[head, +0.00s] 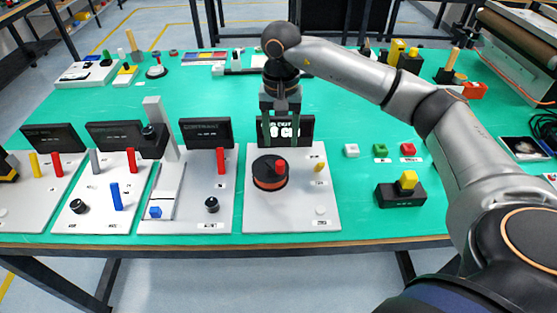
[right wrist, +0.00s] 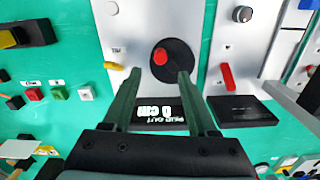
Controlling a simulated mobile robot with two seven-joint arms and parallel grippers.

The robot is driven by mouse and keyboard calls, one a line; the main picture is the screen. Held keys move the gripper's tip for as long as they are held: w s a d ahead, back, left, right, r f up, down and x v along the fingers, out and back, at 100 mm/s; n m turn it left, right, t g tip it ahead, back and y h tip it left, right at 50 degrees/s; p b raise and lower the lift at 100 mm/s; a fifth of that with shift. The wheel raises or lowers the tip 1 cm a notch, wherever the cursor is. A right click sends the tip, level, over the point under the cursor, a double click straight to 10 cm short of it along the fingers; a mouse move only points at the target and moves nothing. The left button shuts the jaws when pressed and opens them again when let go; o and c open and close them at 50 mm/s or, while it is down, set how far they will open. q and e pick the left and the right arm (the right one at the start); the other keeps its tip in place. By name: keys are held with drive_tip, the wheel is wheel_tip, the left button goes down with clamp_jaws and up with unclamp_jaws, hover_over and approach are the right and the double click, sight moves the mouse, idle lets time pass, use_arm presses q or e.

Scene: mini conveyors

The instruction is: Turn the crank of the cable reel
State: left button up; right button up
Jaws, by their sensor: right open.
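The cable reel (head: 268,183) is a dark round disc with an orange-red rim, lying on a white panel (head: 325,213). A red crank knob (head: 281,166) stands on top of it, off its centre. In the right wrist view the reel (right wrist: 178,72) shows as a dark disc with the red knob (right wrist: 160,57) near its left side. My right gripper (head: 284,141) is open and empty, with its fingers pointing down behind the reel, in front of the panel's black display. In the right wrist view the fingertips (right wrist: 157,74) are apart, short of the knob. My left gripper is not in view.
A yellow knob (head: 320,167) and a white button (head: 321,210) are on the same panel. A black display (head: 300,131) stands at its back. A panel with a red lever (head: 220,160) is to the left.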

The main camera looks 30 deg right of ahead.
sight(280, 163)
wheel_tip(280, 163, down, 8)
drive_tip(key=shift+f, duration=0.15)
idle(0.3)
clamp_jaws()
idle(0.4)
